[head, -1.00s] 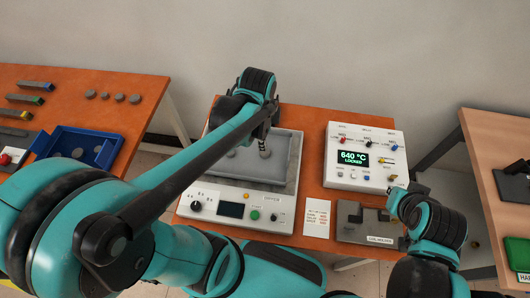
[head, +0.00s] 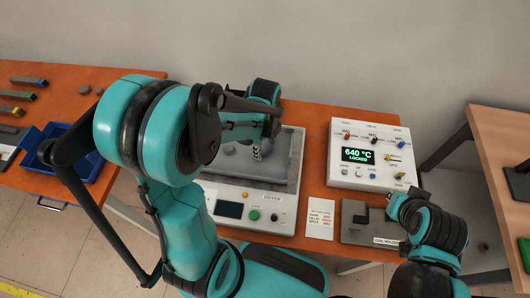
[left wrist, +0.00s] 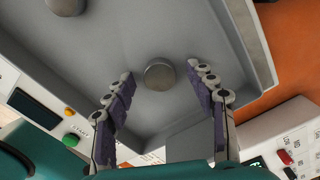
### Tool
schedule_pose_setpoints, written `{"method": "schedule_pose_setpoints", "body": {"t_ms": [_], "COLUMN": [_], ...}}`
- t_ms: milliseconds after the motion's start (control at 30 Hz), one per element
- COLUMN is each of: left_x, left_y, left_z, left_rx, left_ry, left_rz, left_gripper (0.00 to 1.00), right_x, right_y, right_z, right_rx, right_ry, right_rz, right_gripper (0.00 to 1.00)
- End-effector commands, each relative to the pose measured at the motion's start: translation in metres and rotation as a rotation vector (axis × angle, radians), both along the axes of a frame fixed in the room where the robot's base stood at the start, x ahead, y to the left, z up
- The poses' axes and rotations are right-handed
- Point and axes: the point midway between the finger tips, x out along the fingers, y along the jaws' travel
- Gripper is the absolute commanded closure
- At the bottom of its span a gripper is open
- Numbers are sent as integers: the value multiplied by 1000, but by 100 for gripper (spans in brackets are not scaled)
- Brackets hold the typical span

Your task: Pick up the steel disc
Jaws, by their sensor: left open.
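A round grey steel disc (left wrist: 159,73) lies in the grey dryer tray (left wrist: 105,50), between and just beyond my left gripper's fingertips in the left wrist view. A second disc (left wrist: 65,5) lies farther off at the top left. My left gripper (left wrist: 163,90) is open and empty, with one finger to either side of the nearer disc. In the head view my left gripper (head: 257,152) is over the dryer tray (head: 279,165), and my arm hides part of the tray. My right arm's end (head: 400,205) is by the coil welder; its fingers are not clear.
The dryer (head: 240,190) has a front panel with buttons. Right of it stand a white box reading 640 °C (head: 366,155) and the coil welder (head: 365,222).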

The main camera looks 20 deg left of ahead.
Motion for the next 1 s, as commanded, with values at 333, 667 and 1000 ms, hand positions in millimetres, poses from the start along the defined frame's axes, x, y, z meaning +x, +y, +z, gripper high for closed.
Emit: {"method": "schedule_pose_setpoints", "body": {"t_ms": [333,667,1000], "left_x": [0,0,0], "left_y": [0,0,0], "left_z": [-1,-1,27], "left_rx": [0,0,0], "left_ry": [0,0,0], "left_rz": [0,1,1], "left_gripper": [78,100,100], "right_x": [0,0,0], "right_y": [0,0,0], "right_z": [0,0,17], "right_rx": [0,0,0], "right_ry": [0,0,0], "right_rz": [0,0,0], "right_gripper": [100,100,100]}}
